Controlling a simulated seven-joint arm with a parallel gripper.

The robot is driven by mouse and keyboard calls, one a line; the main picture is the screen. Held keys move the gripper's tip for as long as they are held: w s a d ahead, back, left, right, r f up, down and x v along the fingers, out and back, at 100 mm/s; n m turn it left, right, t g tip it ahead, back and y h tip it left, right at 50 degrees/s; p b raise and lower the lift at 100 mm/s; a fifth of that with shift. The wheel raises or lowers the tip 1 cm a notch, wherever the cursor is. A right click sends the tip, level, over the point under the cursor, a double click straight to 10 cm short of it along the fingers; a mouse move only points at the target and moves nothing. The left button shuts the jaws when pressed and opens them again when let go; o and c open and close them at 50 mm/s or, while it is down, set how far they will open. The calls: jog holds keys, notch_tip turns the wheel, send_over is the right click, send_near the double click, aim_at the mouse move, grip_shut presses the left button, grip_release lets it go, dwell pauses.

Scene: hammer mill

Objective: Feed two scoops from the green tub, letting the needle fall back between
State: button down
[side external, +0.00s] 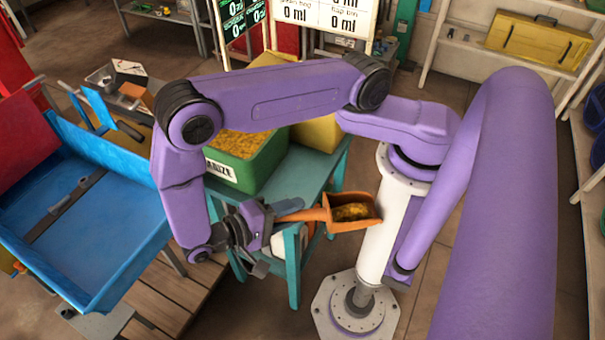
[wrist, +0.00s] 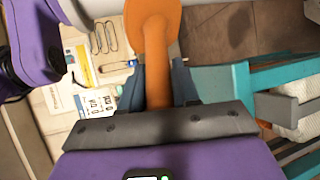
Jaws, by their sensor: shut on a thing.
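My gripper (side external: 280,216) is shut on the handle of an orange scoop (side external: 338,224). The green tub (side external: 231,172), full of yellow grain and with a partly hidden maize label, stands behind my arm. The blue hopper tray (side external: 125,232) is at the left. I cannot make out a needle.
A teal table (side external: 308,178) carries the green tub and a yellow tub (side external: 318,134) beside it. Shelves with a yellow case (side external: 538,38) are at the upper right. Papers (wrist: 100,100) lie below in the wrist view.

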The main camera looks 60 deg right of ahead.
jog(key=s+d+r+n+t, duration=0.6)
jog(key=d+n+t, duration=0.4)
jog(key=t, duration=0.3)
jog(key=shift+d+r+n+t+h, duration=0.25)
jog(key=shift+r+n+t+h, duration=0.15)
jog(key=shift+r, duration=0.15)
